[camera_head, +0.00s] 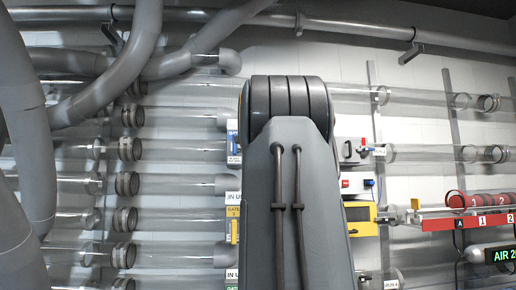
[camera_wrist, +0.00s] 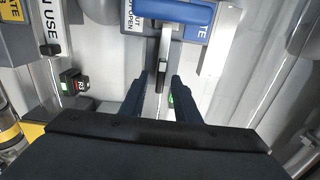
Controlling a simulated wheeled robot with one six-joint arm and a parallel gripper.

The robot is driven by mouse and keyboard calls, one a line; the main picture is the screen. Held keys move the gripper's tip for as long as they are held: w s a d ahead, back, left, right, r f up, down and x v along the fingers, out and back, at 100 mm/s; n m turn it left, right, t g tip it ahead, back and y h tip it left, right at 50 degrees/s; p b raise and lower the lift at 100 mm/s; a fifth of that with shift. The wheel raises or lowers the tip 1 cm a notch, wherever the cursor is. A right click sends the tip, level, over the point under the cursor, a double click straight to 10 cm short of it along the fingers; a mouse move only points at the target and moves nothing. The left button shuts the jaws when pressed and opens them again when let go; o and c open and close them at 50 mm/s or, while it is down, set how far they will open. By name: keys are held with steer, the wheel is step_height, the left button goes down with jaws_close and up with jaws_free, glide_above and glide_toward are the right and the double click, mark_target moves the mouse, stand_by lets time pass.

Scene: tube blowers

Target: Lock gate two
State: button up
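In the wrist view my gripper (camera_wrist: 160,85) is open, its two dark fingers apart. A pale upright bar with a black tip (camera_wrist: 162,75) shows in the gap between the fingertips; I cannot tell its depth, but neither finger visibly touches it. Above it is a blue handle-like part (camera_wrist: 175,12), beside a "SHUT/OPEN" label (camera_wrist: 133,20) and a blue "GATE" plate (camera_wrist: 204,22). The gate's number is not readable. In the head view a blue label (camera_head: 233,140) and a yellow "GATE" label (camera_head: 233,212) show left of my arm, which hides my gripper.
In the wrist view an "IN USE" strip (camera_wrist: 48,32) and a black "R3" box (camera_wrist: 75,82) with a green light are at left. In the head view several clear tubes (camera_head: 180,150) run along the wall, and a red rack (camera_head: 470,222) stands at right.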

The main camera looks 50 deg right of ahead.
steer(key=b+v, duration=0.2)
steer(key=v, duration=0.5)
steer(key=shift+b, duration=0.3)
steer(key=shift+s, duration=0.1)
steer(key=shift+a, duration=0.1)
steer(key=w+a+f+n+g+y, duration=0.1)
steer(key=w+a+f+n+y, duration=0.4)
steer(key=a+f, duration=0.75)
steer(key=w+a+f+n+g+y, duration=0.1)
steer(key=w+a+f+n+y, duration=0.4)
steer(key=f, duration=1.1)
steer(key=s+a+f+n+g+y+p, duration=0.1)
steer(key=a+f+n+g+y, duration=0.35)
steer(key=a+f, duration=1.4)
steer(key=s+a+f+n+g, duration=0.3)
steer(key=s+a+f+n, duration=0.3)
steer(key=s+a+f, duration=0.3)
steer(key=s+a+f+n+g+h, duration=0.1)
steer(key=s+a+f+n+g, duration=0.2)
steer(key=s+a+f+n, duration=0.4)
steer(key=s+a+f, duration=0.1)
steer(key=s+a, duration=0.3)
steer(key=s, duration=0.5)
steer(key=shift+s+a+f+p, duration=0.2)
steer(key=shift+s+f+p, duration=0.15)
